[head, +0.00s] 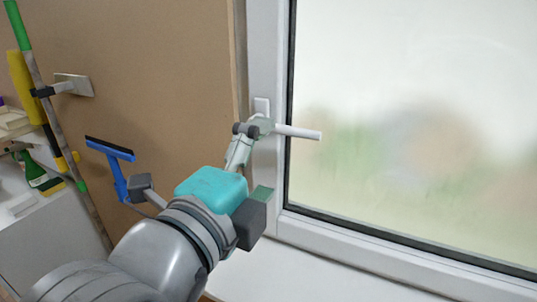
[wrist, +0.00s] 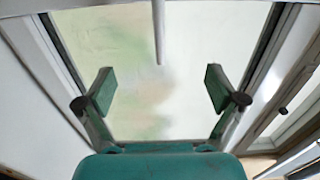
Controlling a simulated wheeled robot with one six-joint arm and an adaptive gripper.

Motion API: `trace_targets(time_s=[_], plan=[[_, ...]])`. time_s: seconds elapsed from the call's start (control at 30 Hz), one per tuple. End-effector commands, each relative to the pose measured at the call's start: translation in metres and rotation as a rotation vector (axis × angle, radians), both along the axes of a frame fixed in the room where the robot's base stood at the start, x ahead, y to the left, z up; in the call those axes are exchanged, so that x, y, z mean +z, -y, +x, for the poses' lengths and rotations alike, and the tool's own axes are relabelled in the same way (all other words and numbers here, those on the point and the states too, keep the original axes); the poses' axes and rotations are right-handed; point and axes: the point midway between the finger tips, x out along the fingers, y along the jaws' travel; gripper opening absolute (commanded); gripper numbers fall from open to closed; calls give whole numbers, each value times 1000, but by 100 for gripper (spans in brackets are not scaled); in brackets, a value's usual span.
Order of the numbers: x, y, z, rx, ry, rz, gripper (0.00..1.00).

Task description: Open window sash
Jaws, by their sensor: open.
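The window sash (head: 350,248) has a white frame around a large hazy pane and appears closed in the head view. Its white handle (head: 303,133) sits on the left stile and its lever points right, roughly level, over the glass. In the wrist view the handle (wrist: 158,32) comes down from the top edge, centred between the fingers but beyond their tips. My gripper (head: 260,128) is at the handle's base end in the head view, one finger overlapping it there. The wrist view shows my gripper (wrist: 158,88) open, with nothing between its green pads. Contact with the handle cannot be told.
A white sill (head: 300,276) runs below the window. A brown panel (head: 150,50) stands left of the frame. A blue squeegee (head: 113,160), a green-topped pole (head: 40,80) and a green spray bottle (head: 35,172) are at the left. The space before the pane is clear.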

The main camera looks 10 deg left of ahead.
Motion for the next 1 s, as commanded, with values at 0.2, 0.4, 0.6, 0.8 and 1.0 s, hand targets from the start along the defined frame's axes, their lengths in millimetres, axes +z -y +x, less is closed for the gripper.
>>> trace_targets(time_s=[0.2,0.4,0.6,0.8,1.0], plan=[[0,10,38,-6,-2,-4,94],[0,18,76,-5,-1,-4,94],[-1,22,102,-2,-1,-3,94],[-1,24,110,0,-1,-3,94],[-1,24,110,1,-1,-3,94]])
